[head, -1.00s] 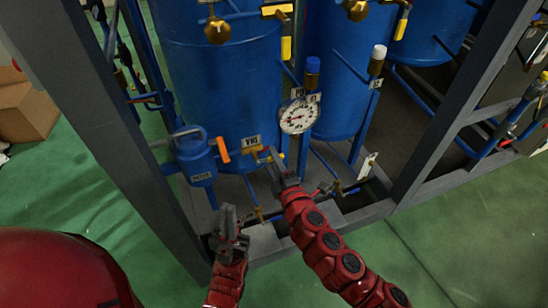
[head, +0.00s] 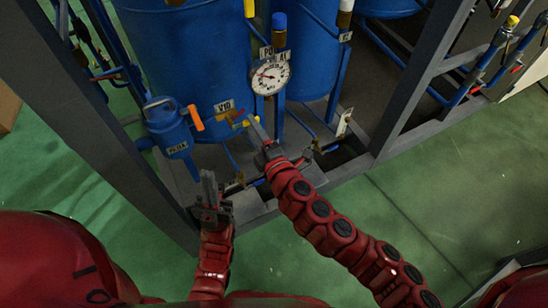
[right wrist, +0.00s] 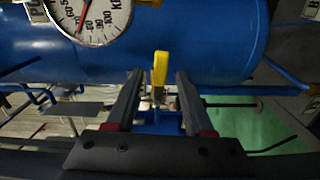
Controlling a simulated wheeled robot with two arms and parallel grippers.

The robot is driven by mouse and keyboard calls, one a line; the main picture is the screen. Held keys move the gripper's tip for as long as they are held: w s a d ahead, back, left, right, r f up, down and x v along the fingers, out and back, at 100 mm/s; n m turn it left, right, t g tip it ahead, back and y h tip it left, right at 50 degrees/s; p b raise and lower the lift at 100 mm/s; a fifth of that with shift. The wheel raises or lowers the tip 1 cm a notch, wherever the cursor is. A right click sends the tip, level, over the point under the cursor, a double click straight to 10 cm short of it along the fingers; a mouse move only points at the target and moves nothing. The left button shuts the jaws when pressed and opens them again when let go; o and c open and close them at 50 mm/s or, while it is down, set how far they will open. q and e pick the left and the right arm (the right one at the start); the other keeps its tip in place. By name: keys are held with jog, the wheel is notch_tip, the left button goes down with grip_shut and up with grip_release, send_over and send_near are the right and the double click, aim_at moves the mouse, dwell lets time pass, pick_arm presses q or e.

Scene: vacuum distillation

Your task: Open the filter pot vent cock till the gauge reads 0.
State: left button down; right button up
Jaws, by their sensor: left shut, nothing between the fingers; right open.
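The blue filter pot (head: 172,128) stands at the left, with an orange lever (head: 195,118) beside it. A yellow cock handle (head: 239,119) is near the V10 tag (head: 225,106); which cock is the pot's vent I cannot tell. In the right wrist view a yellow handle (right wrist: 160,70) stands upright ahead, between the lines of my open right gripper's fingers (right wrist: 158,82), not gripped. The right gripper shows in the head view (head: 260,135). The round white gauge (head: 270,77) has its needle well along the scale. My left gripper (head: 209,185) is shut and empty, below the pot.
Large blue tanks (head: 185,55) stand behind the gauge. A grey frame post (head: 95,120) rises at the left and another (head: 420,80) at the right. Thin blue pipes run low near the right gripper. The green floor (head: 430,210) in front is clear.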

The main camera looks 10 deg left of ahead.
jog(key=p+v, duration=0.1)
jog(key=v, duration=1.3)
jog(key=shift+s+d, duration=0.1)
